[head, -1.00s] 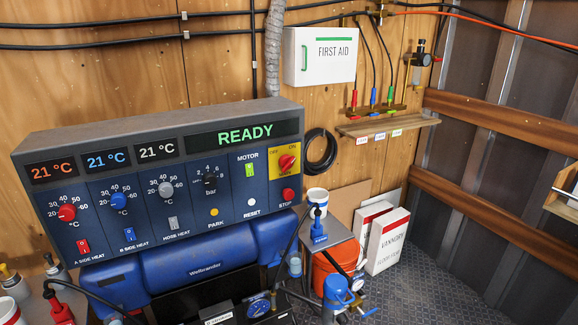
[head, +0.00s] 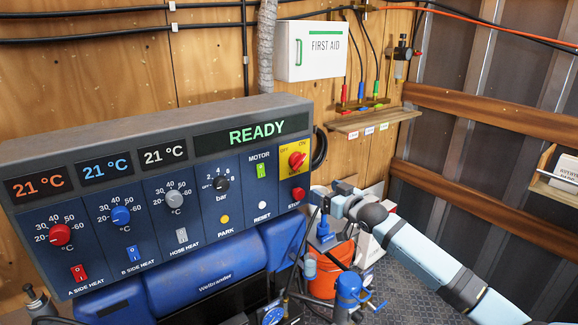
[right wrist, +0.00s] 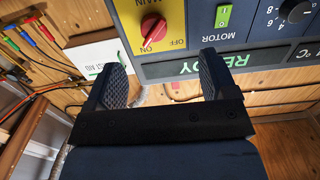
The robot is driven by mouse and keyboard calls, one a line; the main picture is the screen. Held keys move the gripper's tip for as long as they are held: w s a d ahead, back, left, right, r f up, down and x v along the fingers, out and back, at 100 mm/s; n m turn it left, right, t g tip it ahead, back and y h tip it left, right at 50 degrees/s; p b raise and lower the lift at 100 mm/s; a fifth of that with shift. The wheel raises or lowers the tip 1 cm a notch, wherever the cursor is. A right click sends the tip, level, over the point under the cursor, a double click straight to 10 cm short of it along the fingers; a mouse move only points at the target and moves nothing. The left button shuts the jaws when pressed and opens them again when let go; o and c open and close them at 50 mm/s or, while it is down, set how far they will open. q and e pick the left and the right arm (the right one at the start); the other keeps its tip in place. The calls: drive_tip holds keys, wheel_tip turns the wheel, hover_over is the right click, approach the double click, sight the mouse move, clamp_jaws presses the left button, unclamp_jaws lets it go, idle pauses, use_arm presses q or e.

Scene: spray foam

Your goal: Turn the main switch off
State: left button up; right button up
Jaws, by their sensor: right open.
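The main switch (head: 297,159) is a red rotary knob on a yellow plate at the upper right of the control panel (head: 150,112). Its handle leans toward the ON mark. In the right wrist view the knob (right wrist: 152,28) appears upside down, just beyond the fingertips and nearer the left finger. My right gripper (head: 321,192) is below and right of the switch in the head view, apart from it, partly lost against the clutter. In the right wrist view the gripper (right wrist: 163,76) is open with nothing between its fingers. My left gripper is not in view.
The red stop button (head: 298,193) sits just under the switch, and the green motor switch (head: 261,171) is left of it. The display (head: 255,134) reads READY. An orange bucket (head: 325,275) and a blue pump (head: 350,290) stand below my right arm.

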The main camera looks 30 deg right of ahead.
sight(301, 164)
drive_tip(key=w+r, duration=0.1)
drive_tip(key=w, duration=0.4)
drive_tip(key=w+p, duration=0.1)
drive_tip(key=w, duration=0.3)
drive_tip(key=w+r+p, duration=0.1)
drive_tip(key=w, duration=0.4)
drive_tip(key=shift+w+d+r, duration=0.2)
drive_tip(key=shift+w+r, duration=0.1)
drive_tip(key=shift+r, duration=0.05)
drive_tip(key=c, duration=0.9)
